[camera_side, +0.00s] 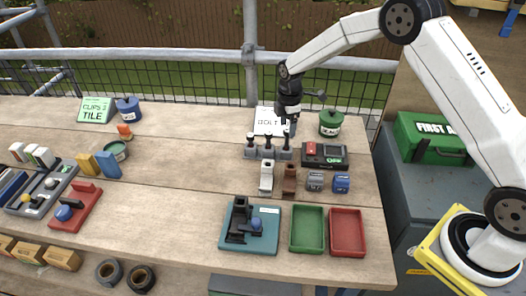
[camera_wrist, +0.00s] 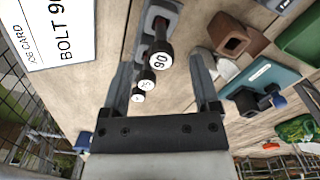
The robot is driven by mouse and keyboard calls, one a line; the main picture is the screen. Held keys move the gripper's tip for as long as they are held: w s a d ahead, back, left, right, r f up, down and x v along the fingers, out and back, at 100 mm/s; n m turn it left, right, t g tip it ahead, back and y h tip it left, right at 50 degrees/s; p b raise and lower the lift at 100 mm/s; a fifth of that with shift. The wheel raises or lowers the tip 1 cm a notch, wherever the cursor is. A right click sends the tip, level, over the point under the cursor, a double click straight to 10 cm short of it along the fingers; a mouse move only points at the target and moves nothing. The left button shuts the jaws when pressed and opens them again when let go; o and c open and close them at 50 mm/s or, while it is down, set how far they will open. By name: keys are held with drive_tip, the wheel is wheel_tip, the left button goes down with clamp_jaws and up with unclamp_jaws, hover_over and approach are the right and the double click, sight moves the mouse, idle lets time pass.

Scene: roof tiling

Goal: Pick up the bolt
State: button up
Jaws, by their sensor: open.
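Several dark bolts stand upright in a grey rack (camera_side: 268,153) at the back right of the bench. In the wrist view the bolt marked 90 (camera_wrist: 160,55) is nearest, with smaller-looking numbered bolt heads (camera_wrist: 147,84) behind it. My gripper (camera_side: 288,122) is above the right end of the rack, pointing down. In the wrist view its jaws (camera_wrist: 160,68) are open, one finger on each side of the row of bolt heads, holding nothing. A white card (camera_wrist: 62,38) reads "BOLT 9", its end cut off; it also lies behind the rack in the side view (camera_side: 265,122).
A black device (camera_side: 324,155) and a green pot (camera_side: 331,123) are right of the rack. White (camera_side: 266,176) and brown (camera_side: 290,180) blocks stand in front. A teal fixture (camera_side: 266,240), green tray (camera_side: 308,230) and red tray (camera_side: 347,232) are nearer. Bare wood lies left of the rack.

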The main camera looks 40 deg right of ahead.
sight(287, 136)
drive_tip(key=shift+f, duration=2.35)
clamp_jaws()
